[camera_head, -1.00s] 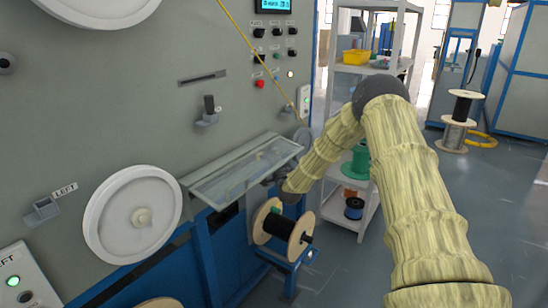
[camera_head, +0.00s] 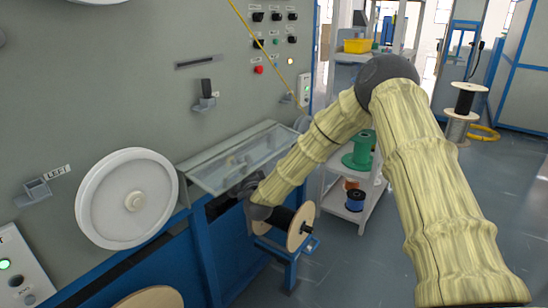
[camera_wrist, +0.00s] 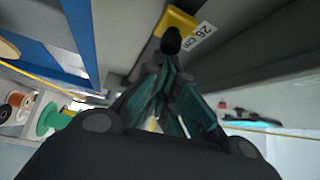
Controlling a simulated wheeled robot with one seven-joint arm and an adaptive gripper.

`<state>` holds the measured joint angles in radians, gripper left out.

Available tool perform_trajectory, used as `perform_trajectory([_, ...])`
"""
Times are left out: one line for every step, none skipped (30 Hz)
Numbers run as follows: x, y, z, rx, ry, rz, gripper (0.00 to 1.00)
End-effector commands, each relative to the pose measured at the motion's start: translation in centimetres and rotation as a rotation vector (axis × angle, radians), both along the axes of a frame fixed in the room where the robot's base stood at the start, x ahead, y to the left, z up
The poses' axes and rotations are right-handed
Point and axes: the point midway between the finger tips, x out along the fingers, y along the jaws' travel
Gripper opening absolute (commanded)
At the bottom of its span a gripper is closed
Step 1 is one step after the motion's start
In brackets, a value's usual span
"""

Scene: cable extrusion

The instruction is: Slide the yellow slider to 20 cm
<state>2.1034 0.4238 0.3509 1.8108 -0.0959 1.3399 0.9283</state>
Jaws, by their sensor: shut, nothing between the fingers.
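The yellow slider (camera_wrist: 180,20) shows at the top of the wrist view, beside a white label (camera_wrist: 203,33) ending in "cm"; its digits are hard to read, perhaps 20 or 26. A black rounded knob (camera_wrist: 171,40) is just below the yellow part. My gripper (camera_wrist: 168,75) is shut and empty, with its fingers pointing at the knob; I cannot tell whether they touch it. The yellow slider cannot be made out there.
The clear hinged cover (camera_head: 240,158) juts from the grey machine panel (camera_head: 110,85) close to my gripper. A cable spool (camera_head: 300,228) sits below my forearm. A shelf (camera_head: 345,195) with spools stands to the right. Open floor (camera_head: 500,210) lies farther right.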

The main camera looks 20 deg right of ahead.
Motion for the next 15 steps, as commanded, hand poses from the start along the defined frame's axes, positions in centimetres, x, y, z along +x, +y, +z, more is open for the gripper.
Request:
perform_trajectory([-0.8,1.9,-0.2,0.002,0.001,0.009,0.0])
perform_trajectory([-1.4,2.7,-0.1,0.002,0.001,0.008,0.0])
perform_trajectory([-2.0,3.6,-0.1,0.001,0.001,0.008,0.0])
perform_trajectory([-2.4,4.3,-0.1,0.002,0.0,0.007,0.0])
perform_trajectory([-2.9,5.0,-0.1,0.002,0.001,0.007,0.0])
perform_trajectory([-3.4,5.8,-0.1,0.0,0.001,0.005,0.0])
perform_trajectory([-3.8,6.4,-0.1,0.0,0.001,0.006,0.0])
perform_trajectory([-4.2,6.9,-0.1,0.001,0.001,0.005,0.0])
perform_trajectory([-4.6,7.5,-0.1,0.002,0.0,0.003,0.0])
perform_trajectory([-4.9,7.9,-0.1,0.001,0.001,0.002,0.0])
perform_trajectory([-5.2,8.3,-0.1,0.001,0.001,0.002,0.0])
perform_trajectory([-5.5,8.8,-0.1,0.001,0.0,0.001,0.0])
perform_trajectory([-5.7,9.2,0.0,0.001,-0.001,0.001,0.0])
perform_trajectory([-5.9,9.5,0.0,0.001,0.0,0.001,0.0])
perform_trajectory([-6.1,9.9,0.0,0.001,0.0,0.001,0.0])
